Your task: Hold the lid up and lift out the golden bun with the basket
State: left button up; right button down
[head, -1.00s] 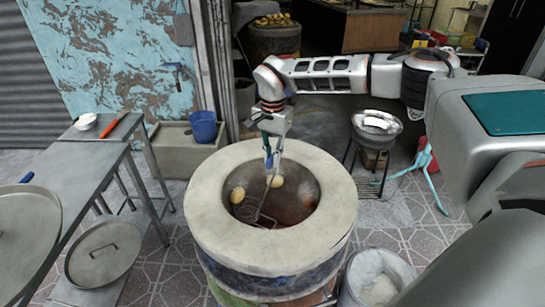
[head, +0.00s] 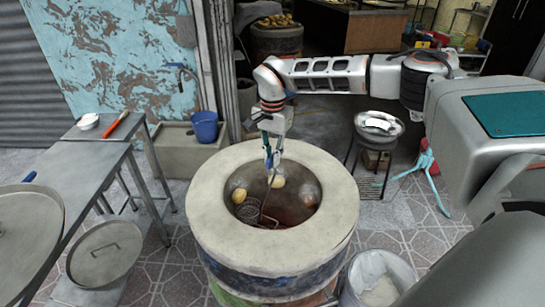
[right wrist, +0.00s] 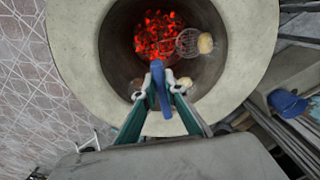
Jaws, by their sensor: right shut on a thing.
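My right gripper (head: 272,160) is above the mouth of the round barrel oven (head: 330,240), shut on the blue handle (right wrist: 158,75) of a wire basket. The basket (head: 256,212) hangs inside the oven, below and close to a pale golden bun (head: 239,195) on the left wall. In the right wrist view the basket (right wrist: 186,42) is right beside that bun (right wrist: 206,43); I cannot tell whether they touch. Another pale bun (head: 278,181) is at the back wall, and a browner one (head: 307,198) at the right. A large metal lid (head: 28,235) lies on the left table. My left gripper is out of view.
Glowing coals (right wrist: 160,35) lie at the oven bottom. A second round lid (head: 105,252) is on the table's lower shelf. A blue bucket (head: 204,126) stands behind left, a metal bowl on a stand (head: 377,124) behind right, and a white bin (head: 378,280) at front right.

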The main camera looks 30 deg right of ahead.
jog(key=shift+w+a+r, duration=0.1)
jog(key=shift+w+r, duration=0.1)
jog(key=shift+r, duration=0.5)
jog(key=shift+w+a+r, duration=0.1)
jog(key=shift+w+r, duration=0.1)
jog(key=shift+r, duration=0.45)
dwell(0.7)
jog(key=shift+s+d, duration=0.1)
jog(key=shift+s, duration=0.1)
dwell(0.6)
jog(key=shift+s+d+f, duration=0.1)
jog(key=shift+s+d, duration=0.3)
jog(key=shift+s, duration=0.3)
jog(key=shift+s+d+r, duration=0.1)
jog(key=shift+s+d, duration=0.35)
jog(key=shift+s, duration=0.2)
jog(key=shift+s+d+f, duration=0.1)
jog(key=shift+s+d, duration=0.3)
jog(key=shift+s, duration=0.3)
notch_tip(320, 180, up, 26)
dwell(1.7)
jog(key=shift+f, duration=0.1)
